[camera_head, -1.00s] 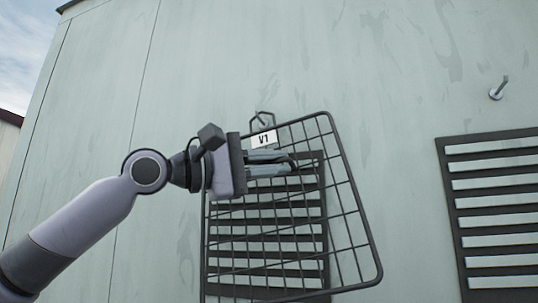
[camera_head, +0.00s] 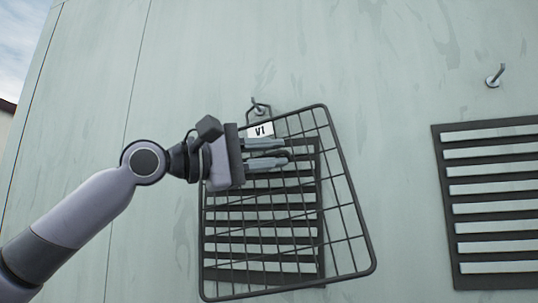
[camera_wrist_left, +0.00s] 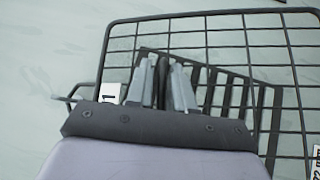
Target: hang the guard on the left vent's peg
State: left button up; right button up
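The guard (camera_head: 345,195) is a dark wire grid, tilted in front of the left vent (camera_head: 225,238). It carries a white V1 tag (camera_head: 260,130) and a small wire loop (camera_head: 268,113) at its top. The loop overlaps the left vent's peg (camera_head: 256,104); the peg's tip shows just above the loop, and it looks to pass through it. My left gripper (camera_head: 280,159) is shut on a dark bar of the guard below the tag. In the left wrist view the fingers (camera_wrist_left: 163,85) pinch that bar, with the grid (camera_wrist_left: 225,35) behind. My right gripper is out of view.
A second slatted vent (camera_head: 440,200) is on the wall at the right, with a bare peg (camera_head: 495,76) above it. The pale wall (camera_head: 400,60) between the two pegs is clear. A partly cut-off label (camera_wrist_left: 316,165) shows in the left wrist view.

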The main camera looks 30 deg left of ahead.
pick_arm(q)
jog(key=shift+o, duration=1.2)
jog(key=shift+f, duration=0.1)
jog(key=b+v, duration=0.1)
jog(key=v, duration=0.6)
jog(key=shift+a, duration=0.1)
